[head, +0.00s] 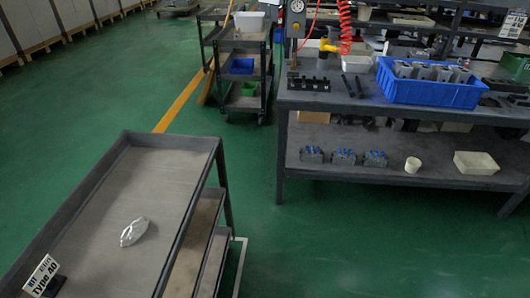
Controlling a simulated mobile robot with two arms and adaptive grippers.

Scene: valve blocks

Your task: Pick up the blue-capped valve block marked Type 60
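Three grey valve blocks with blue caps stand in a row on the lower shelf of the workbench at the right: a left one (312,156), a middle one (343,158) and a right one (375,160). They are small and far off, and I cannot read any type marking on them. A sign reading Type 40 (41,275) stands on the grey cart (172,142) at the lower left. I see no readable Type 60 label. Neither of my grippers is in view.
A blue crate (428,92) with grey parts sits on the workbench (335,100). A white cup (413,165) and a cream tray (476,163) share the lower shelf. A crumpled silvery object (134,231) lies on the cart. Green floor is clear between cart and bench.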

